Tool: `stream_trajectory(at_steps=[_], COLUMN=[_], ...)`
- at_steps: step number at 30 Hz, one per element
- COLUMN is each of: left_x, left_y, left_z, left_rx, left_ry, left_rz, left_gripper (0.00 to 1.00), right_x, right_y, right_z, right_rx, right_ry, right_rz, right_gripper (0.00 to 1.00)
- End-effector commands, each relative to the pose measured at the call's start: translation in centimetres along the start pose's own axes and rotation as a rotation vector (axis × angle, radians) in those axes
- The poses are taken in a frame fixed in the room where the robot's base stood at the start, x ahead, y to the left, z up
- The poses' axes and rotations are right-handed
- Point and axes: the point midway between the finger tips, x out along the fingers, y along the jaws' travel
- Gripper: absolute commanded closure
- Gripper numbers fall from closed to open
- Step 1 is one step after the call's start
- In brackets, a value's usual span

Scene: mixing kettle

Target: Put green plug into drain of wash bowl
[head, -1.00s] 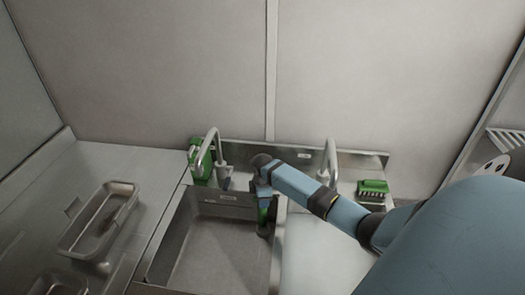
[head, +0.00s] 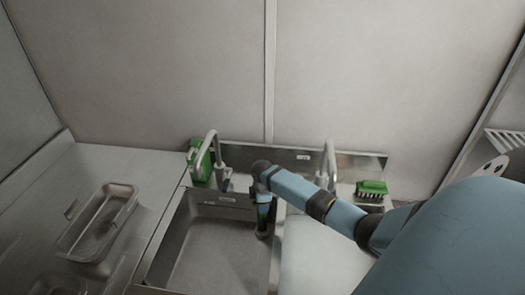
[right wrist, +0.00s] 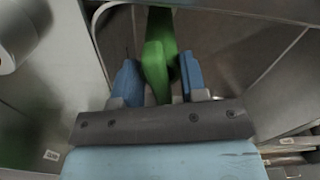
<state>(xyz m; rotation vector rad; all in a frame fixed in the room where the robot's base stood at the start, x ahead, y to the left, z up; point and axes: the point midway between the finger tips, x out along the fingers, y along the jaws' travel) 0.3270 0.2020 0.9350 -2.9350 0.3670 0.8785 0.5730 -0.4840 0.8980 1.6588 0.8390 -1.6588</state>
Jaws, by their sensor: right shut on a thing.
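My right gripper (head: 263,209) is low in the back right corner of the wash bowl (head: 205,262), a square steel basin. It is shut on the green plug (right wrist: 155,60), which stands upright between the blue fingers in the right wrist view. In the head view only a small dark green part of the plug shows below the fingers, by the bowl's right wall. The drain is hidden beneath the plug and gripper, so I cannot tell whether the plug is seated in it. My left gripper is not in view.
A curved tap (head: 209,150) stands behind the bowl, beside a green item (head: 199,165). A second tap (head: 331,160) and a green brush (head: 371,188) are to the right. A steel tray (head: 84,240) lies on the left counter. The bowl's middle is clear.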

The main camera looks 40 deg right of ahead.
Motion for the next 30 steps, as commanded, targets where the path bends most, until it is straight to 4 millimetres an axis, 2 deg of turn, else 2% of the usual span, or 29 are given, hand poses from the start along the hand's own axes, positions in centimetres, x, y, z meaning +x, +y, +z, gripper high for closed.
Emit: stream_trajectory(at_steps=[11,30], left_x=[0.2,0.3], left_y=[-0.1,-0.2], left_z=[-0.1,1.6], left_rx=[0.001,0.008], left_ry=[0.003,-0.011], left_rz=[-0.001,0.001], left_gripper=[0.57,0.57], right_x=[0.2,2.4], right_y=[0.0,0.0], right_z=[0.0,0.0], right_rx=[0.000,0.000], right_ry=[0.000,0.001], right_rz=[0.000,0.001], right_gripper=[0.88,0.88])
